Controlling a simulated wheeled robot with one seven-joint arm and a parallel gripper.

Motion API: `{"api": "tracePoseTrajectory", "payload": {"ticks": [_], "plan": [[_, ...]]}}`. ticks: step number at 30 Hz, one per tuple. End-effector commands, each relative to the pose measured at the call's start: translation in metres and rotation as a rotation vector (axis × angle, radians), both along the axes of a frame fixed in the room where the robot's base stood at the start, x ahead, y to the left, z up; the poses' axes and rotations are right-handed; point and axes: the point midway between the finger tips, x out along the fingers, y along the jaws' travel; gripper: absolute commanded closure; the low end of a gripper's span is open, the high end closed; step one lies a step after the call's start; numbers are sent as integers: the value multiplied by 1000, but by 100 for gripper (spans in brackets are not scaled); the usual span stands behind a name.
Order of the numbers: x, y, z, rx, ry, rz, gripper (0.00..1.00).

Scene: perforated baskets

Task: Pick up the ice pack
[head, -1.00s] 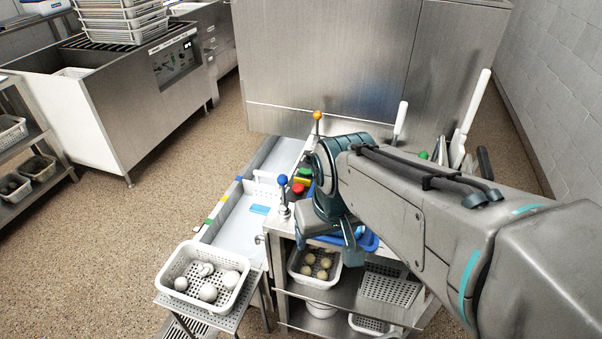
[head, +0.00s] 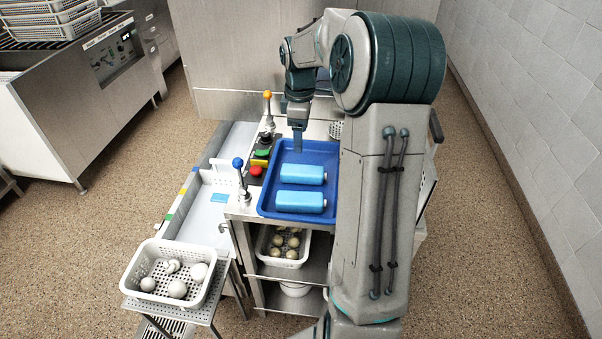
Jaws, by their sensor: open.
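Two light blue blocks that look like ice packs lie in a blue tray (head: 267,203) on the steel counter. The farther ice pack (head: 301,174) lies near the tray's middle. The nearer ice pack (head: 299,202) lies closer to its front. Each has a small pale end at the right. My gripper (head: 298,150) points down over the far part of the tray, beyond both packs and apart from them. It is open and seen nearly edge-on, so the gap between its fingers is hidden. My arm covers the area to the right of the tray.
Levers with a blue knob (head: 238,163) and an orange knob (head: 267,94) stand left of the tray, near coloured buttons (head: 256,171). A white basket with pale round items (head: 177,289) stands at the front left. Another basket (head: 264,246) sits on the shelf below.

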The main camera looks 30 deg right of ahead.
Motion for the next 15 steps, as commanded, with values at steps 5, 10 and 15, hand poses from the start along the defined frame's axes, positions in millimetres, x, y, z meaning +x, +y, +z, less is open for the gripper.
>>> {"api": "tracePoseTrajectory", "payload": {"ticks": [5, 10, 15], "plan": [[2, -4, -21, 7, 5, 16, 29], [2, -4, -56, 7, 7, 15, 29], [2, -4, -81, 5, 5, 15, 29]]}}
